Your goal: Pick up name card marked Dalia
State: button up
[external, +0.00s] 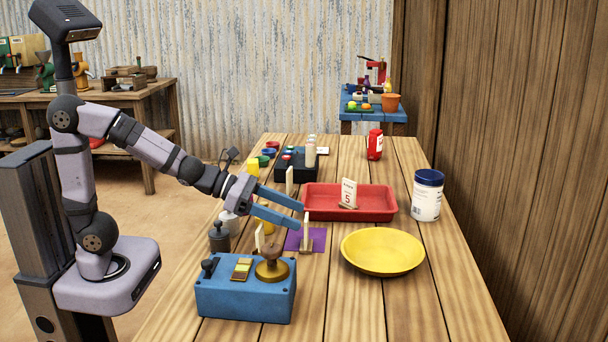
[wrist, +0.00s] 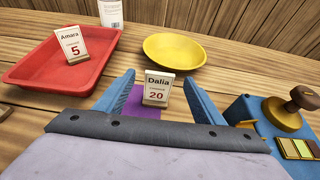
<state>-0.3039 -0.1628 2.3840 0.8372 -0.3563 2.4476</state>
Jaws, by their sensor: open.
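The name card marked Dalia (wrist: 157,86), white with a red 20 and a wooden foot, stands upright at the purple mat (wrist: 146,112). In the external view the card (external: 306,236) shows nearly edge-on over the mat (external: 319,240). My gripper (external: 301,218) is open and empty, its two blue fingers pointing toward the card. In the wrist view the card appears between the spread fingertips of my gripper (wrist: 158,76), with a gap on each side. I cannot tell whether the tips reach as far as the card.
A red tray (external: 391,203) holds the Amara card (external: 349,192), marked 5. A yellow plate (external: 382,252) lies to the right. A blue box (external: 220,302) with a brown-handled knob stands in front. A white jar (external: 427,197) stands behind the plate. Two other upright cards show edge-on near my gripper.

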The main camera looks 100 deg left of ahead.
aim_at(306, 217)
jog(key=x, duration=0.3)
jog(key=shift+f+b, duration=0.3)
jog(key=shift+f, duration=0.05)
jog(key=shift+w+f, duration=0.2)
jog(key=shift+w, duration=0.45)
jog(key=shift+c, duration=0.5)
jog(key=c, duration=1.3)
jog(key=shift+r+p, duration=2.85)
jog(key=shift+r, duration=2.2)
